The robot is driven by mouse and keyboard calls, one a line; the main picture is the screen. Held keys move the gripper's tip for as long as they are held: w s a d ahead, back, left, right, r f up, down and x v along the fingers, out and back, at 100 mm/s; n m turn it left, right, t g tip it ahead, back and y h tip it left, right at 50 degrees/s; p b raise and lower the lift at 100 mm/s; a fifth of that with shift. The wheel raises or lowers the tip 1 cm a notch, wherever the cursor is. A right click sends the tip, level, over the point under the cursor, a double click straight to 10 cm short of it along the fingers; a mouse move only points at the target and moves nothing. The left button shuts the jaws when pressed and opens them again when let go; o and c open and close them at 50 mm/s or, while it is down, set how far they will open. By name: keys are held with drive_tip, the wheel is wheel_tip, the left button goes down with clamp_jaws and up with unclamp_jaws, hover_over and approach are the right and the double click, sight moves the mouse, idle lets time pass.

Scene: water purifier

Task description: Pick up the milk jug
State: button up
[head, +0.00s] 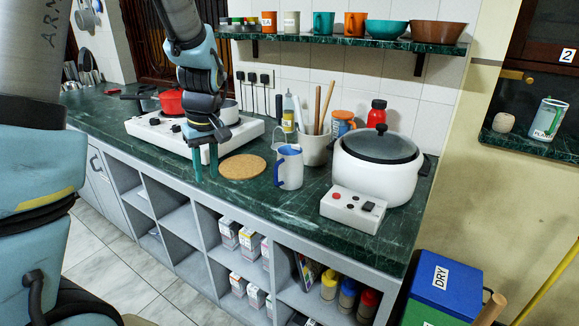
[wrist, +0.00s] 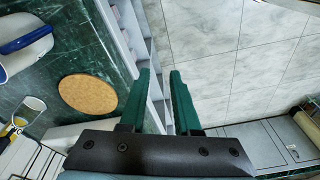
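A white jug with a blue handle (head: 289,167) stands upright on the green counter, right of the round cork mat. It also shows in the wrist view, cut off at the upper left corner, with its blue handle (wrist: 30,38) crossing the picture. My gripper (head: 205,168) points down at the counter's front edge, left of the mat and apart from the jug. In the wrist view my gripper (wrist: 159,75) has its two green fingers spread with nothing between them, above the cubbies and floor in front of the counter.
The cork mat (head: 243,166) lies between my gripper and the jug. A white utensil crock (head: 314,150) stands close behind the jug, and a white cooker (head: 378,170) stands to its right. A stove (head: 160,128) is at the left. A shelf (head: 340,42) with cups hangs above.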

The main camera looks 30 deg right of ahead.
drive_tip(key=d+t, duration=0.1)
drive_tip(key=d, duration=0.8)
drive_tip(key=n+t, duration=0.2)
approach(277, 172)
drive_tip(key=f, duration=0.1)
drive_tip(key=shift+y, duration=0.3)
drive_tip(key=p+x, duration=0.1)
drive_tip(key=x, duration=0.2)
drive_tip(key=p+x, duration=0.1)
drive_tip(key=x, duration=0.3)
drive_tip(key=p+x, duration=0.1)
drive_tip(key=x, duration=0.3)
drive_tip(key=shift+w+d, duration=0.15)
drive_tip(key=shift+d, duration=0.1)
clamp_jaws()
